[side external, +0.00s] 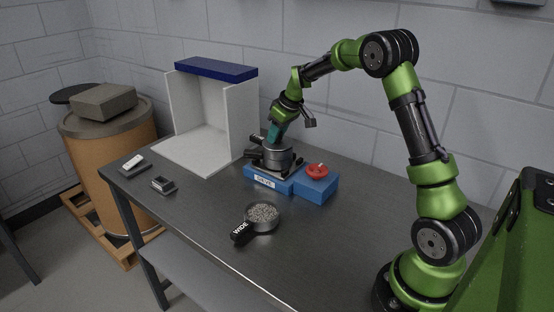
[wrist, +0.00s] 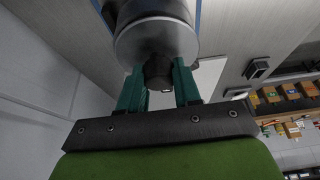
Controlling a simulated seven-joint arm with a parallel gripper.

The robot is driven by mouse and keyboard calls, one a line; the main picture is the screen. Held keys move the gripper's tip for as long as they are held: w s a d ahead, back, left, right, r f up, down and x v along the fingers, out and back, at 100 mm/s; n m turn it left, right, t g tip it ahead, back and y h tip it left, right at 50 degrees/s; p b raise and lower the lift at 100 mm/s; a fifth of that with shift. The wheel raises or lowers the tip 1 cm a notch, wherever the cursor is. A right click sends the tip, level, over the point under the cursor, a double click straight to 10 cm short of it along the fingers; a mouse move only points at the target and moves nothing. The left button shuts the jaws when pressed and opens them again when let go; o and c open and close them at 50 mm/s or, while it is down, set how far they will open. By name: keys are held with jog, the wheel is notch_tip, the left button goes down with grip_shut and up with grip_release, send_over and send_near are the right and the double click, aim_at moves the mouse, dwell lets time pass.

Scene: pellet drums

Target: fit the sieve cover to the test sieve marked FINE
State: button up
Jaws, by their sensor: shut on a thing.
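My gripper (side external: 274,132) has teal fingers and points down over the blue stand. In the wrist view my gripper (wrist: 160,85) is shut on the dark knob of the round, silvery sieve cover (wrist: 155,38). In the side view the grey cover (side external: 276,150) is at the top of a round stack on the blue stand (side external: 262,177). Dark parts stick out of the stack to the left; the sieve's own marking cannot be read here. I cannot tell whether the cover is seated or slightly above. A second sieve (side external: 263,213), marked WIDE and filled with grey pellets, lies nearer the front edge.
A red knob (side external: 317,169) sits on the blue box right of the stack. A white booth (side external: 243,118) with a blue top stands behind left. Two small devices (side external: 132,163) (side external: 163,185) lie at the table's left. The table's right front is clear.

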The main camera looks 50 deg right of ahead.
jog(key=o, duration=1.2)
jog(key=shift+c, duration=0.2)
jog(key=v, duration=1.7)
jog(key=s+a+f+m+t+y, duration=0.1)
jog(key=s+a+f+m, duration=0.1)
jog(key=s+a, duration=0.8)
jog(key=s+a+f+m+t+y, duration=0.1)
jog(key=s+a+m, duration=0.1)
jog(key=s+a, duration=0.8)
jog(key=a, duration=0.4)
jog(key=shift+a+f+t, duration=0.15)
jog(key=shift+f+t, duration=0.15)
jog(key=shift+f, duration=0.1)
